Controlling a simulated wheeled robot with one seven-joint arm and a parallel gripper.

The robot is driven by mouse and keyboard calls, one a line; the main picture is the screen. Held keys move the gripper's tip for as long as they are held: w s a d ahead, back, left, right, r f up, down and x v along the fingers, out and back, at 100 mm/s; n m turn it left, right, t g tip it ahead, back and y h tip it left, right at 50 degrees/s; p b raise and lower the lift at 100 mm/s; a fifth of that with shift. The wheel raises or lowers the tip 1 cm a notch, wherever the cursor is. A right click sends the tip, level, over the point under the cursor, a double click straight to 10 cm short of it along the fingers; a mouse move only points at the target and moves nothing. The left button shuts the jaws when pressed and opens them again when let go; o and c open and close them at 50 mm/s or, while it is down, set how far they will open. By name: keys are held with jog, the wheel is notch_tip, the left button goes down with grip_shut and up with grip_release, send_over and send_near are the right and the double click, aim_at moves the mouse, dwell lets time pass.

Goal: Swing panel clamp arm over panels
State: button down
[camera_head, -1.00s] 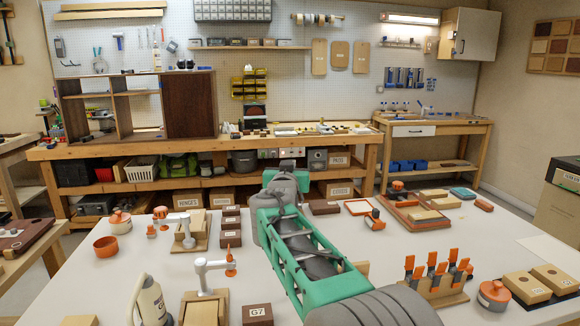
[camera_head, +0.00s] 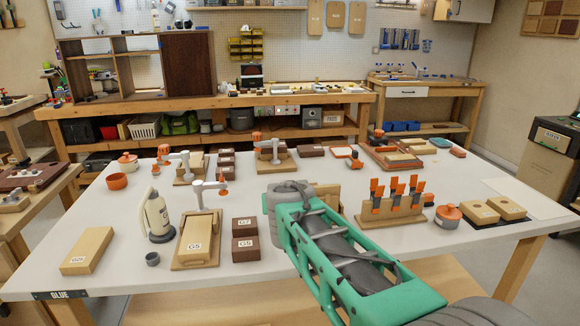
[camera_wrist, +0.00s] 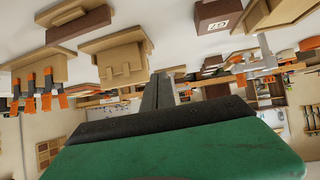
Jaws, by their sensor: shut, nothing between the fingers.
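Three panel clamps with white posts and orange knobs stand on the white table. The front clamp (camera_head: 200,196) has its post at the back of a wooden base carrying a pale panel block marked G5 (camera_head: 199,232). Its arm points right, with the knob (camera_head: 222,186) out beside the panel. The back left clamp (camera_head: 185,160) points its arm left. Another clamp (camera_head: 274,150) stands right of it, also with its knob to the left. My gripper (camera_wrist: 160,88) is shut and empty in the wrist view. In the head view its tip is hidden behind my green arm.
Brown blocks, one marked G7 (camera_head: 244,224), lie right of the front clamp. A glue bottle (camera_head: 157,216) stands left of it.

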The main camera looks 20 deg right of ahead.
jog(key=s+a+f+n+g+y+b, duration=0.1)
jog(key=s+a+f+g, duration=0.1)
jog(key=s+f, duration=0.5)
jog(key=s+a+f+n+g+y+b, duration=0.1)
jog(key=s+a+f+g+b, duration=0.1)
jog(key=s+f, duration=0.6)
jog(key=s+a+f+n+g+y+b, duration=0.1)
jog(key=s+a+f+g, duration=0.3)
jog(key=s+f, duration=0.4)
jog(key=s+b, duration=0.1)
jog(key=s, duration=0.4)
jog(key=shift+s+g, duration=0.2)
jog(key=shift+g, duration=0.1)
jog(key=shift+f, duration=0.1)
